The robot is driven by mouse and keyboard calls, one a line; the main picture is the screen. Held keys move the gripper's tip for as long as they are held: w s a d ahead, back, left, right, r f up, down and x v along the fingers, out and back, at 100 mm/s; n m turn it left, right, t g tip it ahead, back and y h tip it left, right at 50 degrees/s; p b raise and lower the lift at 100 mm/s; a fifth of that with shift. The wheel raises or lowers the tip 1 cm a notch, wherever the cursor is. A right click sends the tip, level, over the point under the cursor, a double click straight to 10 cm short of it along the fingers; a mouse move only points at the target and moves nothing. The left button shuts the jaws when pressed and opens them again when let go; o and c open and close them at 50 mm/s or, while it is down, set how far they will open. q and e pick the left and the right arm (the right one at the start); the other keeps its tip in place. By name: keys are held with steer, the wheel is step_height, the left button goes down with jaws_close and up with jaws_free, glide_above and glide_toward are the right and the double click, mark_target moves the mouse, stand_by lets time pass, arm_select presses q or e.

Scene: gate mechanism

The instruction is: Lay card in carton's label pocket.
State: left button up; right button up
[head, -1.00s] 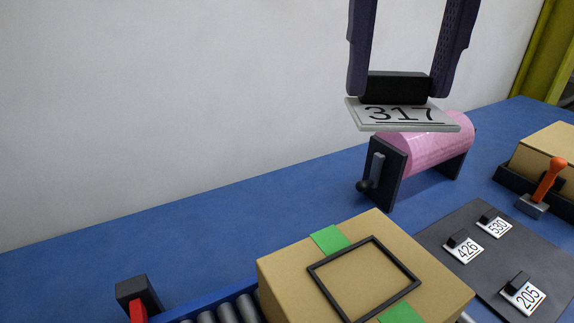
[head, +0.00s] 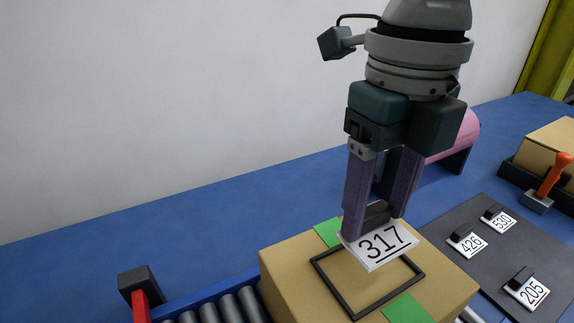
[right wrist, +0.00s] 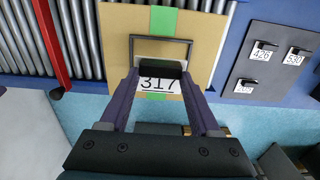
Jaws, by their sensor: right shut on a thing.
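A white card marked 317 (head: 382,246) with a black grip block hangs from my right gripper (head: 372,222), which is shut on the block. The card is tilted in the head view and sits over the far part of the black square frame, the label pocket (head: 338,289), on top of the brown carton (head: 285,275). The card looks to be above the frame, not inside it; the exact gap is hard to tell. In the right wrist view the card (right wrist: 160,85) overlaps the near part of the pocket frame (right wrist: 160,38). My left gripper is not in view.
A dark board (head: 450,232) at right holds cards 426, 530 and 205. A pink roll (head: 462,135) stands behind my gripper.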

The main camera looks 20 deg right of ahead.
mark_target(371, 230)
steer(key=shift+f, duration=2.5)
steer(key=shift+f, duration=0.15)
steer(key=o, duration=1.3)
step_height(371, 230, up, 12)
steer(key=shift+r, duration=0.2)
